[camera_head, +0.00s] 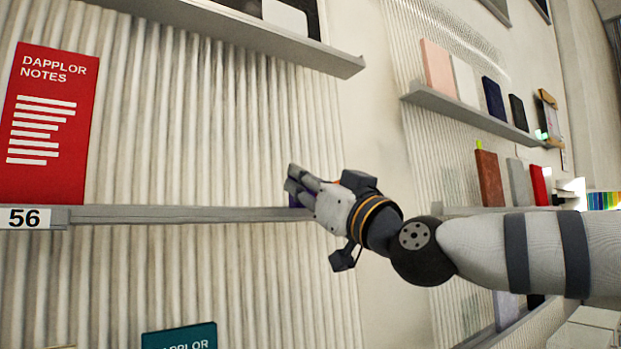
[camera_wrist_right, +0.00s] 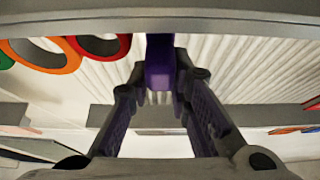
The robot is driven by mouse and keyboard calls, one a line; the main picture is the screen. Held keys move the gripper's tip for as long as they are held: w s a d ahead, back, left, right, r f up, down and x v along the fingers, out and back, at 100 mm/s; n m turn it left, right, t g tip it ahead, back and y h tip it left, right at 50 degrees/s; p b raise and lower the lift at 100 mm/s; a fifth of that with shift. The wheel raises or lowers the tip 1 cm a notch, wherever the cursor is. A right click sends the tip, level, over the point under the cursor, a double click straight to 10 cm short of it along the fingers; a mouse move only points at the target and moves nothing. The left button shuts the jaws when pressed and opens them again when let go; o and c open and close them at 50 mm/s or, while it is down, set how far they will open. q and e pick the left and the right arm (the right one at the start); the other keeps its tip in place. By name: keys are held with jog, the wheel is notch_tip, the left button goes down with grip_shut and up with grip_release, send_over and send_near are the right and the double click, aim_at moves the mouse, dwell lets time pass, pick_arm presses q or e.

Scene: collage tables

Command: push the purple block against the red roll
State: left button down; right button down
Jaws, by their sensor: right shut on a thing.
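The purple block (camera_wrist_right: 160,62) stands upright between the fingertips of my right gripper (camera_wrist_right: 160,82) in the right wrist view, and the fingers are shut on it. Its upper end meets the grey shelf board (camera_wrist_right: 230,24). The red roll (camera_wrist_right: 104,46) lies left of the block in that view, with a gap between them. In the head view my right gripper (camera_head: 297,182) is at the right end of the shelf marked 56 (camera_head: 190,215). A sliver of purple shows beneath its fingers; the roll is mostly or wholly hidden there. My left gripper is not in view.
An orange roll (camera_wrist_right: 42,58) sits beside the red roll, and a green roll (camera_wrist_right: 5,60) is at the left edge of the wrist view. A red book (camera_head: 48,125) stands far left on the shelf. Another ledge (camera_head: 240,35) runs above my gripper.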

jog(key=c, duration=1.5)
grip_release()
jog(key=shift+d, duration=0.1)
jog(key=v, duration=1.2)
